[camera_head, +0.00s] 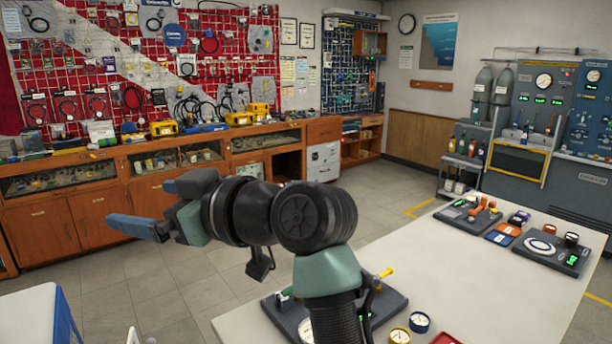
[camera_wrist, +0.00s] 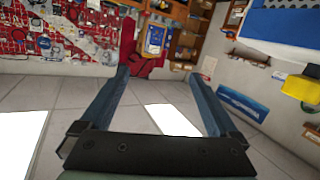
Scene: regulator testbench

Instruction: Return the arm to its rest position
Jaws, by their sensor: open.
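My gripper (camera_head: 140,222) is raised in front of the white table, pointing left over the tiled floor in the head view. Its blue fingers also show in the wrist view (camera_wrist: 165,95), spread apart with nothing between them. My arm rises from the bottom of the head view, bends at a dark rounded joint and reaches left. The arm hides part of a dark testbench plate (camera_head: 390,305) on the table.
The white table (camera_head: 480,285) fills the lower right, with dark device plates (camera_head: 545,248), several small gauges and colored trays (camera_head: 503,234). A wooden cabinet row (camera_head: 130,185) with a red pegboard lines the back wall. A white surface (camera_head: 30,315) stands at lower left. Floor between is clear.

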